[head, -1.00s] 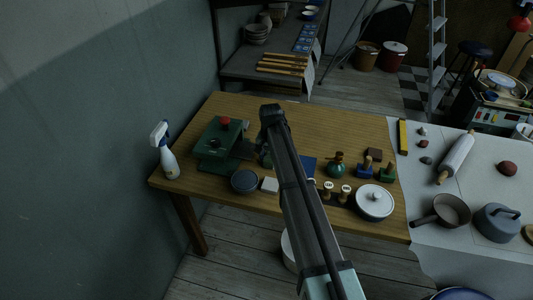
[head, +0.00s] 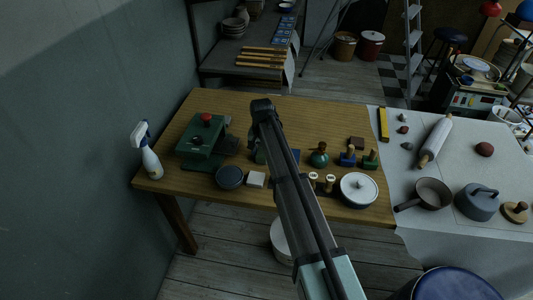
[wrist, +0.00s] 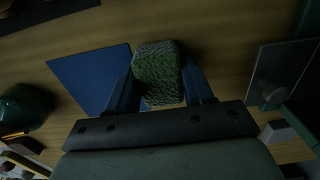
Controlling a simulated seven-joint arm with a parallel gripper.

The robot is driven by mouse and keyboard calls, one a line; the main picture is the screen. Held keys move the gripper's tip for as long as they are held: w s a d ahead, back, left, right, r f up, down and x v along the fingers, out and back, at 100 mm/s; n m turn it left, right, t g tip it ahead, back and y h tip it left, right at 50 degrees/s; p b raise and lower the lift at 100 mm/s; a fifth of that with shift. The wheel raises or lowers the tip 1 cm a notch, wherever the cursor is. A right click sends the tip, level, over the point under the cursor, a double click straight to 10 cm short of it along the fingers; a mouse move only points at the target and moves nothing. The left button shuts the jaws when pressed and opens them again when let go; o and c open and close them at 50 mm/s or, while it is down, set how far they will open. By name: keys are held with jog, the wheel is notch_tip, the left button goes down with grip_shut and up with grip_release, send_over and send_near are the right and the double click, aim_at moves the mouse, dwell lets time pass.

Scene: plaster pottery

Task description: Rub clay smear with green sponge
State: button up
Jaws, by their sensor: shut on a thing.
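The green sponge (wrist: 158,72) is a rough, speckled block between the two blue fingers of my gripper (wrist: 160,88) in the wrist view. My gripper is shut on it, above or at the wooden table; I cannot tell whether the sponge touches the surface. A flat blue square (wrist: 88,72) lies to its left. I cannot make out a clay smear in any view. In the head view my arm hides most of the gripper and the table beneath it.
A spray bottle (head: 147,152) stands at the left edge. The table's back is clear.

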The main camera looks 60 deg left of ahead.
aim_at(250, 157)
jog(key=s+a, duration=0.3)
jog(key=shift+s+a, duration=0.2)
jog(key=shift+a, duration=0.05)
jog(key=shift+w, duration=0.25)
jog(key=shift+w+d, duration=2.45)
jog(key=shift+d, duration=0.15)
jog(key=shift+s+a, duration=2.45)
jog(key=shift+a, duration=0.15)
jog(key=shift+s+a+r, duration=0.1)
jog(key=shift+s+r, duration=0.05)
notch_tip(250, 157, up, 8)
